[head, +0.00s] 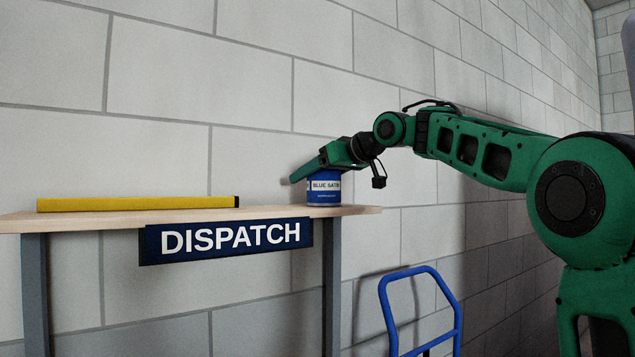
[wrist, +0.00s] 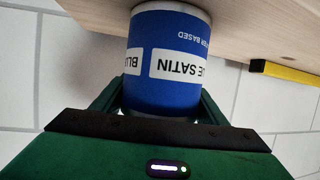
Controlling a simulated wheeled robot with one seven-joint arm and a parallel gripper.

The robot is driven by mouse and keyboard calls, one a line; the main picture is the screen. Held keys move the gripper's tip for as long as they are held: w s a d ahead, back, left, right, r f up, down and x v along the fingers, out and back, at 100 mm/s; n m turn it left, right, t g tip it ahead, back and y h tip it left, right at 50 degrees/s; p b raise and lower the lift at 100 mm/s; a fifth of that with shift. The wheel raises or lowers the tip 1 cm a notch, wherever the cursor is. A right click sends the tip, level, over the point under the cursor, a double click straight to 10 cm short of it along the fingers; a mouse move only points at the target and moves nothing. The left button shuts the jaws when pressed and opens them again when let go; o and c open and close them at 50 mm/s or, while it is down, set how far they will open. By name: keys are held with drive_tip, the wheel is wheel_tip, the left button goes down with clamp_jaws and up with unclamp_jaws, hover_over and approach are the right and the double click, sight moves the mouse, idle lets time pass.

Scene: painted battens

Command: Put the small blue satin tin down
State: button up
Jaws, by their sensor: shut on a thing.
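The small blue satin tin (head: 324,188) is blue with a white label band and sits upright at the right end of the wooden dispatch shelf (head: 365,210). Its base appears to meet the shelf top. My gripper (head: 325,172) reaches it from the right and is shut on it. In the wrist view the tin (wrist: 165,65) shows upside down between the green fingers of my gripper (wrist: 160,112), its far end against the wooden top (wrist: 240,25). Part of the tin's side is hidden by the fingers.
A yellow batten with a dark end (head: 135,203) lies along the left and middle of the shelf. A dark blue DISPATCH sign (head: 228,240) hangs on the front edge. A blue tubular frame (head: 388,300) stands below right. Bare shelf lies between batten and tin.

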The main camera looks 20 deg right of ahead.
drive_tip(key=o, duration=1.7)
drive_tip(key=shift+c, duration=0.2)
drive_tip(key=shift+d, duration=0.1)
drive_tip(key=v, duration=1.2)
drive_tip(key=shift+s, duration=0.15)
